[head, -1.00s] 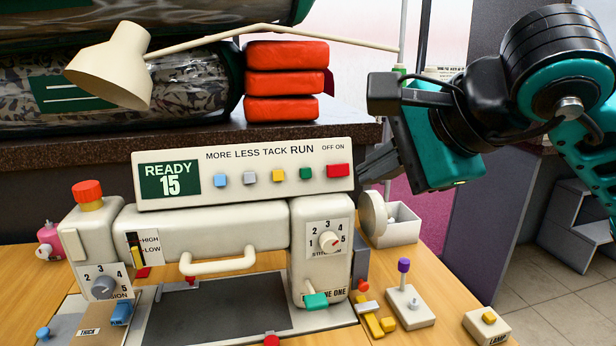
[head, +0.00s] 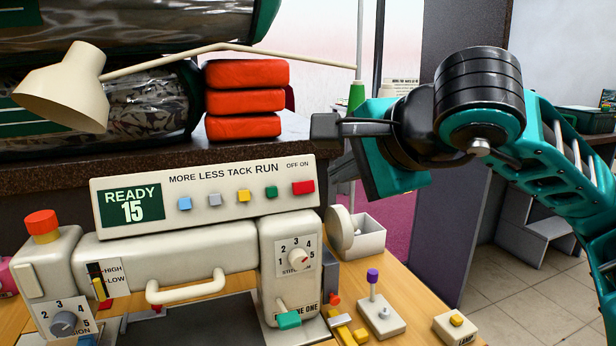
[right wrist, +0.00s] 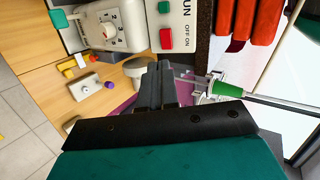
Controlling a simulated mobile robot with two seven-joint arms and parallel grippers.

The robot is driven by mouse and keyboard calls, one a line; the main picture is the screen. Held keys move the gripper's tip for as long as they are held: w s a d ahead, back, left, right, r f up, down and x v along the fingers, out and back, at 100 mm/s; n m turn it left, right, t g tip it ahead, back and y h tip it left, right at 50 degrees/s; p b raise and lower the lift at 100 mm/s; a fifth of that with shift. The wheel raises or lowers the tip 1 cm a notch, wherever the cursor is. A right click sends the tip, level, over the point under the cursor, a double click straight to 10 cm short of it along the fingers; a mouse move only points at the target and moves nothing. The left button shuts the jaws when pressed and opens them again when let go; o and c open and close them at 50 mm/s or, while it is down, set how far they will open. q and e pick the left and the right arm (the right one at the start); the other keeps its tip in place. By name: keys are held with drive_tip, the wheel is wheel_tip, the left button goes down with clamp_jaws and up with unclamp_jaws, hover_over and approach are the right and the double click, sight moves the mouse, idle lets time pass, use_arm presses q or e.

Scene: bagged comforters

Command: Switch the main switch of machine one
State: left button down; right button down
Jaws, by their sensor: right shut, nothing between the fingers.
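Machine one is a cream sewing machine (head: 180,248) with a control panel on top. Its display (head: 132,206) reads READY 15. The red switch (head: 303,187) sits at the panel's right end under the words OFF ON; it also shows in the right wrist view (right wrist: 167,38). My right gripper (head: 340,168) is shut and empty, just right of the panel's right end and apart from the red switch. Its closed fingers show in the right wrist view (right wrist: 158,84), pointing towards the panel side. My left gripper is out of view.
A lamp (head: 66,90) stretches its arm across above the panel. Red folded bundles (head: 245,100) and bagged comforters stand on the dark ledge behind. A purple-topped lever (head: 373,290), a white bin (head: 368,238) and a LAMP box (head: 455,327) are on the wooden table at right.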

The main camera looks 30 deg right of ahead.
approach(300, 188)
drive_tip(key=x, duration=0.5)
drive_tip(key=shift+f, duration=0.2)
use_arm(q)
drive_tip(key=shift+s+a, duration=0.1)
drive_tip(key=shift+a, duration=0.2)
use_arm(e)
drive_tip(key=shift+w+f, duration=0.2)
drive_tip(key=shift+w, duration=0.45)
